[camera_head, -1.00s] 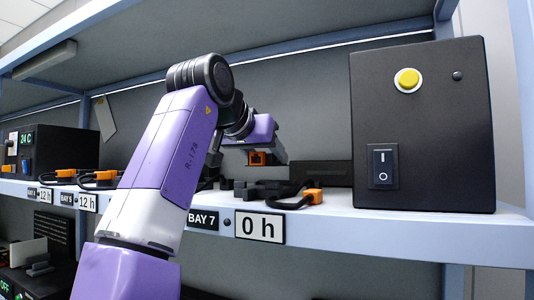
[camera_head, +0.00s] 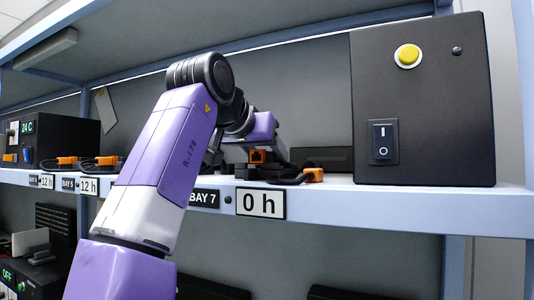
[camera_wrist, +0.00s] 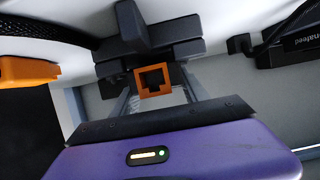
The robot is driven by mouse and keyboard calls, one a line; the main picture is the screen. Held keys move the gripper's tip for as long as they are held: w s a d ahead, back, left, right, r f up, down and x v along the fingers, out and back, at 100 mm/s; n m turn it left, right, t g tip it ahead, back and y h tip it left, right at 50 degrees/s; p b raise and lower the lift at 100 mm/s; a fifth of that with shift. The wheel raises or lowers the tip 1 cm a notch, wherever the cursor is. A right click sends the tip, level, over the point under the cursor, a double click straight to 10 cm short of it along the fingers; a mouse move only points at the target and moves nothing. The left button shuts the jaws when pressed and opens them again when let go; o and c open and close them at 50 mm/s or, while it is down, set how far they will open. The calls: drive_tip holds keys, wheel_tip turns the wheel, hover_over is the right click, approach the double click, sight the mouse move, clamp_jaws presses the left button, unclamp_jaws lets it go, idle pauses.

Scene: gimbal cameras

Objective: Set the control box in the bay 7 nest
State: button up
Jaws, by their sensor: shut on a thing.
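My gripper (camera_head: 266,145) is over the shelf at bay 7, close above the dark holder blocks of the nest (camera_head: 262,172). In the wrist view, a dark grey stepped block (camera_wrist: 150,48) with a square orange socket (camera_wrist: 153,92) is at my fingers, and I take it to be the held control box. The orange socket also shows below the gripper in the head view (camera_head: 257,157). My gripper is shut on it. Its underside is hidden, so I cannot tell whether it touches the nest.
A cable with an orange plug (camera_head: 313,174) lies right of the nest. A large black box (camera_head: 425,120) with a yellow button stands farther right. A low black box (camera_head: 322,158) lies behind.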

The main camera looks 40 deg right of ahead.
drive_tip(key=shift+f, duration=0.5)
drive_tip(key=o, duration=1.6)
drive_tip(key=shift+b+v, duration=1.15)
drive_tip(key=shift+v, duration=2.75)
drive_tip(key=shift+a, duration=0.1)
